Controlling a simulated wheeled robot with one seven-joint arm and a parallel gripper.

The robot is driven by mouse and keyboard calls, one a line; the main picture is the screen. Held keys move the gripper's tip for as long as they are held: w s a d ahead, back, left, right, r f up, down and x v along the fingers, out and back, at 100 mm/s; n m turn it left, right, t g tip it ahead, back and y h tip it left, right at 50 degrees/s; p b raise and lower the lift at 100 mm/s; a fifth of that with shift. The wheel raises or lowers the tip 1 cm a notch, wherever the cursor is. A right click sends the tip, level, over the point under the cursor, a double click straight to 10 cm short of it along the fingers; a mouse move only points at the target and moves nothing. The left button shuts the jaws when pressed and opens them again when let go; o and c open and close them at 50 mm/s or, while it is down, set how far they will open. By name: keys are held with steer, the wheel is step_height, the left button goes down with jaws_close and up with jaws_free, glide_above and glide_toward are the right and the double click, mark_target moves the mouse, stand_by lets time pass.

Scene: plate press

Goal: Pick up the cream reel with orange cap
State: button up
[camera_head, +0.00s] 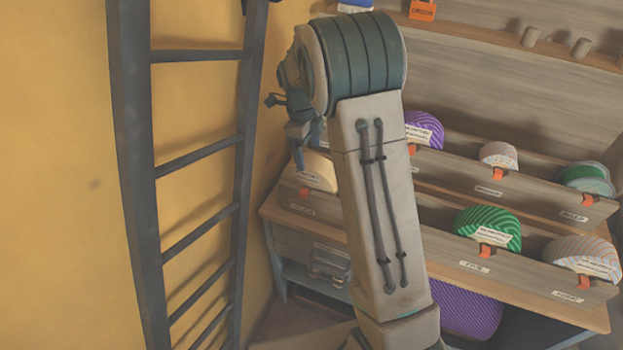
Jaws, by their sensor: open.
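My gripper (299,160) is at the far end of my folded arm, just above and left of this reel in the picture. It is small and partly hidden, and looks empty. Whether it touches the reel cannot be told.
The wooden rack (540,200) also holds purple (424,128), green (487,226), teal (586,178) and striped (583,254) reels. A purple roll (468,308) lies below. A dark ladder (200,155) stands close left against the yellow wall (60,180).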

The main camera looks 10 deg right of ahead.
mark_target(312, 169)
steer(key=shift+s+d+f+p, duration=0.15)
steer(key=shift+f+p, duration=0.2)
steer(key=shift+f, duration=0.9)
steer(key=shift+d+f+p, duration=0.15)
steer(key=shift+f+p, duration=0.2)
steer(key=shift+f, duration=0.95)
steer(key=shift+s+d+f+p, duration=0.15)
steer(key=shift+f+p, duration=0.2)
steer(key=shift+f, duration=0.9)
steer(key=shift+w+r, duration=0.1)
jaws_close()
steer(key=shift+r, duration=0.15)
